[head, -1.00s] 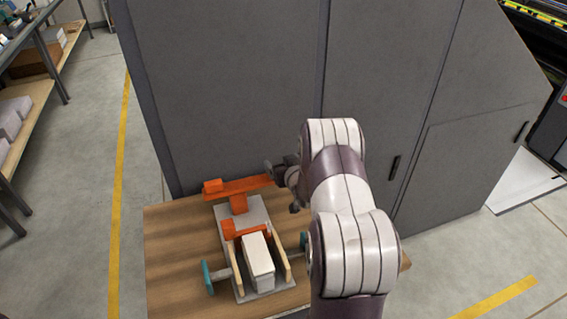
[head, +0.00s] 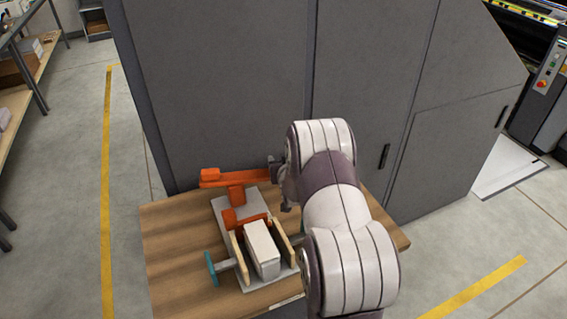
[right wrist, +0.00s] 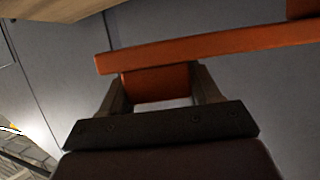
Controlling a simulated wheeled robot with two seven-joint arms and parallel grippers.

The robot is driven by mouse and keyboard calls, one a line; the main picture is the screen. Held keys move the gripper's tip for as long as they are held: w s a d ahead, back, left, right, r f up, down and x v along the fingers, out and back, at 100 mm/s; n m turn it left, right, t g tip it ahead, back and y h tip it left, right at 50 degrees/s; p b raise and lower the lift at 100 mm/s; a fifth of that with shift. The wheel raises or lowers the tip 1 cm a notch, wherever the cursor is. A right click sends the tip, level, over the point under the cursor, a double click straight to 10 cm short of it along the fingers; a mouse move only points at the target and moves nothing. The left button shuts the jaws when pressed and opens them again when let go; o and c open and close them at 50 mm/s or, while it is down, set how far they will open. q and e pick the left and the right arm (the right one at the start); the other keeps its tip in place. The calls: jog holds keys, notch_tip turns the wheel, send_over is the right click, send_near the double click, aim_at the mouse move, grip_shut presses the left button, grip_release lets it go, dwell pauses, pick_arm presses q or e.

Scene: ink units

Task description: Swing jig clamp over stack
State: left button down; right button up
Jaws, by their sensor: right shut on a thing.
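The jig (head: 251,200) is a grey plate with wooden side rails (head: 284,241) on a wooden table. A white stack (head: 261,250) lies between the rails. The orange clamp arm (head: 236,176) sits on an orange post behind the stack and points sideways, not over it. My right gripper (head: 279,174) is at the arm's right end. In the right wrist view, its fingers are shut on an orange block (right wrist: 155,83) under the orange bar (right wrist: 215,46). A smaller orange part (head: 240,220) is at the stack's far end. My left gripper is out of view.
The wooden table (head: 175,250) has bare room at the left. A tall grey cabinet (head: 225,90) stands close behind it. My right arm covers the table's right part.

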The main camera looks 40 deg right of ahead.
jog(key=shift+r, duration=0.2)
jog(key=o, duration=1.4)
jog(key=shift+d, duration=0.1)
jog(key=shift+f, duration=0.1)
jog(key=v, duration=0.8)
jog(key=b+v, duration=0.1)
jog(key=v, duration=0.4)
jog(key=shift+w+a+f, duration=0.15)
jog(key=shift+a, duration=0.05)
